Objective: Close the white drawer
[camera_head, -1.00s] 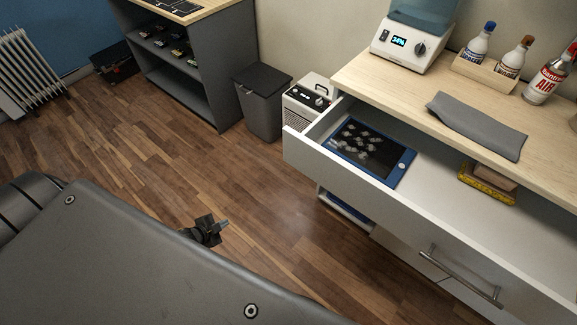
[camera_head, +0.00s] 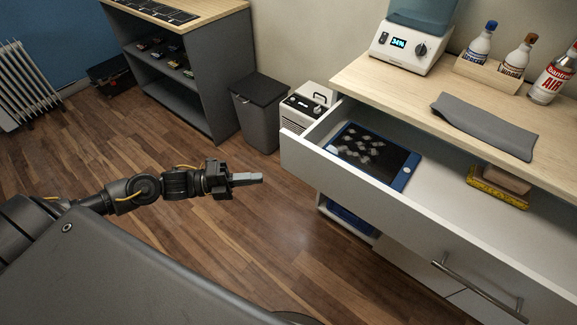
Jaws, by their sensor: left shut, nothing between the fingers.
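The white drawer (camera_head: 350,201) is pulled open from the white cabinet at the right. A blue-framed tablet (camera_head: 408,171) and a yellow box with a tan block on it (camera_head: 497,198) lie inside. A metal bar handle (camera_head: 480,287) shows on the white front at the lower right. My left gripper (camera_head: 250,179) is shut and empty. It is in front of the drawer, left of its left end and apart from it, pointing right. My right gripper is not in view.
A grey bin (camera_head: 259,113) and a grey shelf unit (camera_head: 216,75) stand behind. The wooden floor left of the drawer is clear.

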